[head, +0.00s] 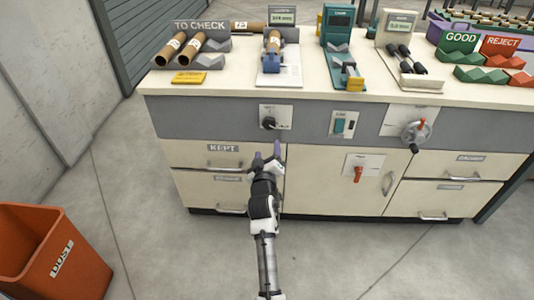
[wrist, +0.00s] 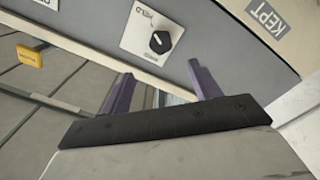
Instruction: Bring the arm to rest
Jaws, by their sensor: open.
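My gripper (head: 266,157) is in front of the bench cabinet, just below the black rotary knob (head: 268,122) on its white plate. Its two purple fingers are spread apart with nothing between them. In the wrist view my gripper (wrist: 160,85) shows the same open fingers, with the knob (wrist: 160,42) beyond them. My arm reaches up from the bottom middle of the head view. I cannot tell how far the fingertips are from the cabinet front.
The bench top (head: 230,89) carries cardboard tubes (head: 182,49), gauges and green and red racks. A switch plate (head: 344,124), a crank wheel (head: 416,131) and a red-handled valve (head: 358,173) stick out from the front. An orange dust bin (head: 52,255) stands at the lower left. The floor (head: 180,250) between is clear.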

